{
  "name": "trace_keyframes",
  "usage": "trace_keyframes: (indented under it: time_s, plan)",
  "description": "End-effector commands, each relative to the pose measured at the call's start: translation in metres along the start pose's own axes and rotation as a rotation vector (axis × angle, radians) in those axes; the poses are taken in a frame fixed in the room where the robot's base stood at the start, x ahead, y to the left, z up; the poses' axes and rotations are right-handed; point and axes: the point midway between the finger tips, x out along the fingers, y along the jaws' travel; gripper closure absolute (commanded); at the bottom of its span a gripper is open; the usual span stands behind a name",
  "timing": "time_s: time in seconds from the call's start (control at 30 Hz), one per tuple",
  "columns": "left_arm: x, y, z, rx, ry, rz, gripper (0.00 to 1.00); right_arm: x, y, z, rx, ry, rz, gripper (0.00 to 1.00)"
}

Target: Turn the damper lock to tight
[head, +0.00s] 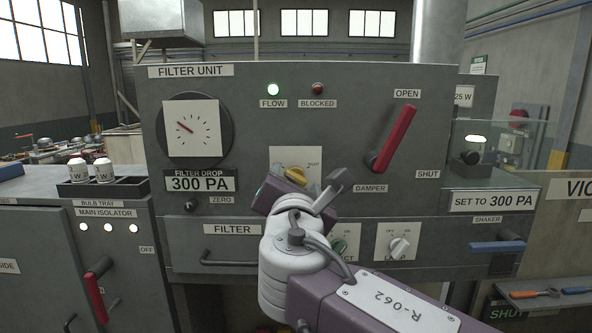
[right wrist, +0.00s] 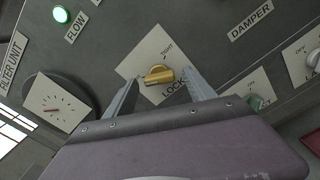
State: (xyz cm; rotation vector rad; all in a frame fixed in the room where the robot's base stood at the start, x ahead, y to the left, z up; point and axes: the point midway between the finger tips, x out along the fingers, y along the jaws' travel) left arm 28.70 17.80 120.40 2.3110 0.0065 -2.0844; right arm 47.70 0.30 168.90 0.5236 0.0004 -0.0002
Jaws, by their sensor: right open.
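The damper lock is a yellow knob (head: 296,173) on a pale square plate on the filter unit's front panel. In the right wrist view the knob (right wrist: 158,75) sits on its plate, with TIGHT printed above it and LOCK below. Its bar lies across the line toward TIGHT rather than along it. My right gripper (head: 312,192) is open in front of the plate and hides its lower part in the head view. In the right wrist view its two fingers (right wrist: 158,88) flank the knob with gaps; contact does not show. My left gripper is out of view.
The red damper lever (head: 393,138) stands to the right, its tip near OPEN. A green knob (right wrist: 257,103) and the lamp knob (head: 399,247) are below right. The filter drawer handle (head: 235,262) sticks out below left. The gauge (head: 193,128) is upper left.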

Motion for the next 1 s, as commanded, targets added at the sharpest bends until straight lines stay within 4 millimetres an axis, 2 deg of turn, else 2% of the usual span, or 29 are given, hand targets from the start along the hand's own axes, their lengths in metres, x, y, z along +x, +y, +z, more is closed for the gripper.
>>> trace_keyframes:
  time_s: [0.1,0.33,0.5,0.57,0.77,1.0]
  plan:
    - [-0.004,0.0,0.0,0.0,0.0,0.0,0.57,0.007,0.0,0.001,0.0,0.0,-0.001,0.36]
    - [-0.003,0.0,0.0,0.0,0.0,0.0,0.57,0.008,-0.001,-0.001,0.001,0.0,0.001,0.36]
    - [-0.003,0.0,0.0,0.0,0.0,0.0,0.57,0.008,-0.001,-0.001,0.001,0.0,0.0,0.84]
    - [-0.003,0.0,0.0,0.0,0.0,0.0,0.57,0.008,-0.001,-0.001,0.001,0.0,0.0,0.99]
    - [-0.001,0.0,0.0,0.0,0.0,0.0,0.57,0.008,-0.001,-0.002,0.014,0.0,0.0,0.99]
    - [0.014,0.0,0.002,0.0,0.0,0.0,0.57,0.008,-0.002,-0.004,0.119,0.0,-0.001,0.99]
